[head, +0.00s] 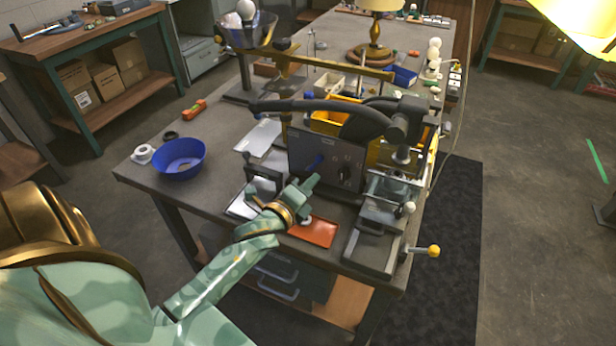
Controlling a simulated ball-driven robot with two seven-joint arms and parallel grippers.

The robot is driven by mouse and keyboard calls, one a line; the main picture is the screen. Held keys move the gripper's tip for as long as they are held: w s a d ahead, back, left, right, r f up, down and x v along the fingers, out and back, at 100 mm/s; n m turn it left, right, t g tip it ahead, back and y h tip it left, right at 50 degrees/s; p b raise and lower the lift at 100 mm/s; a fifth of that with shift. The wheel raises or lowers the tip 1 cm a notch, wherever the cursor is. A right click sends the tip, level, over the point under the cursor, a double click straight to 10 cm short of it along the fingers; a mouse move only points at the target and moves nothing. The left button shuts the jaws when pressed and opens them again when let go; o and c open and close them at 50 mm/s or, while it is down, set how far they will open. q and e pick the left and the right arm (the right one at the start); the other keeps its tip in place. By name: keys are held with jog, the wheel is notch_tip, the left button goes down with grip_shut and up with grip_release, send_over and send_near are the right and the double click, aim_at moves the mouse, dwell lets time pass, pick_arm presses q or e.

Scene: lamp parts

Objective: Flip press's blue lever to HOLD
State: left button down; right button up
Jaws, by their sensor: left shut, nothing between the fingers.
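The press (345,152) is a dark grey machine with a long black handle on the workbench. Its front panel (344,172) carries a small blue lever (316,162) at the left and a round dark knob to the right of it. The lever lies slanted, and the panel's markings are too small to read. My left gripper (312,183) is shut and empty, just below the blue lever in the picture. I cannot tell whether its tip touches the panel or the lever. My right gripper is not in view.
A blue bowl (180,160) and a white tape roll (142,154) sit at the bench's left. An orange tray (316,231) lies below my gripper. A vise-like fixture with a yellow-knobbed handle (433,250) juts out at the right. A brass lamp (374,40) stands behind.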

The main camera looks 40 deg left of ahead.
aim_at(318, 157)
pick_arm(q)
jog(key=w, duration=0.4)
jog(key=w+b, duration=0.1)
jog(key=w, duration=0.1)
jog(key=shift+w+a+f, duration=0.2)
jog(key=shift+a+f, duration=0.05)
jog(key=shift+a+r+n, duration=0.2)
jog(key=shift+n, duration=0.2)
jog(key=shift+s+a+r+n+p, duration=0.1)
jog(key=shift+r+n+p, duration=0.15)
jog(key=shift+p, duration=0.25)
jog(key=shift+a+r+n+t+p, duration=0.25)
jog(key=shift+a+n+t+p, duration=0.15)
jog(key=shift+n, duration=0.25)
jog(key=n, duration=0.1)
jog(key=a+p, duration=0.1)
jog(key=n, duration=0.1)
jog(key=shift+s+a+r+n, duration=0.15)
jog(key=shift+s+r+n, duration=0.1)
jog(key=shift+r+n, duration=0.1)
jog(key=shift+s+a+r+n+t+p, duration=0.15)
jog(key=shift+a+n+t+p, duration=0.15)
jog(key=shift+a+n+p, duration=0.7)
jog(key=shift+s+a+n+y, duration=0.2)
jog(key=shift+a+n, duration=0.2)
jog(key=shift+n, duration=0.75)
jog(key=shift+s+a+n+y, duration=0.15)
jog(key=shift+a+n, duration=0.25)
jog(key=shift+n, duration=0.7)
jog(key=shift+w, duration=0.1)
